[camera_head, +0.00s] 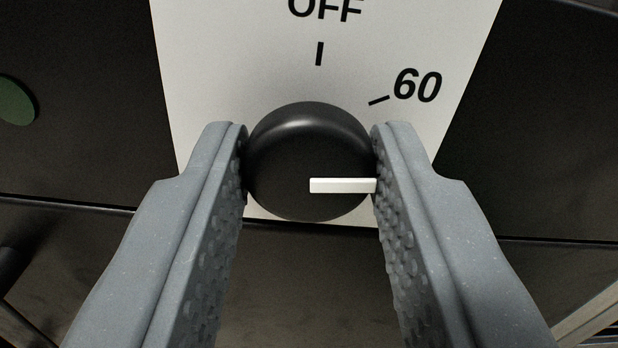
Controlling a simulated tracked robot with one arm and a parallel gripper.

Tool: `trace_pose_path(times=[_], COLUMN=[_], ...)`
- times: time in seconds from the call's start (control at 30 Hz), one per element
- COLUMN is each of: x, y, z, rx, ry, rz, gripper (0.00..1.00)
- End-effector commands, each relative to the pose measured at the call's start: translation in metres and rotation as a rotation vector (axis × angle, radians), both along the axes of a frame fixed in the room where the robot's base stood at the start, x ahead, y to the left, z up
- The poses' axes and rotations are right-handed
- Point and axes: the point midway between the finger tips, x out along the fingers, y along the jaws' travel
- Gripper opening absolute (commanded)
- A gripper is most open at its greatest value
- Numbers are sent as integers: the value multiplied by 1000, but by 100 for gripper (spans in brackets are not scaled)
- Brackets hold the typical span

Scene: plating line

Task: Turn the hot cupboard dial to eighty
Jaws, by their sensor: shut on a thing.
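The hot cupboard dial (285,150) is a round black knob with a white pointer bar (340,185). The pointer points right, below the 60 mark. My gripper (310,165) is shut on the dial, one grey textured finger at its left side and one at its right. The white dial plate (240,60) behind shows OFF at the top with a tick under it, and 60 with a tick at upper right. No eighty mark shows; the right finger covers part of the plate beside the pointer.
The dark cupboard front (80,140) surrounds the plate. A green round part (17,100) sits at the left edge. A horizontal seam runs across the front below the dial. A light metal edge (590,325) shows at bottom right.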

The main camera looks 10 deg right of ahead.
Motion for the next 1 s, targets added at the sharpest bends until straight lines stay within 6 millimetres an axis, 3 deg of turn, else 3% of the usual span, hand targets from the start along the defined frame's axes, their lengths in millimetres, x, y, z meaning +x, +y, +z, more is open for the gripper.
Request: trace_pose_path(times=[0.5, 1.0], x=[-2, -1], y=[0, -1], z=[-2, -3], rx=[444, 642], ry=[-27, -44], rz=[0, -2], gripper=[8, 8])
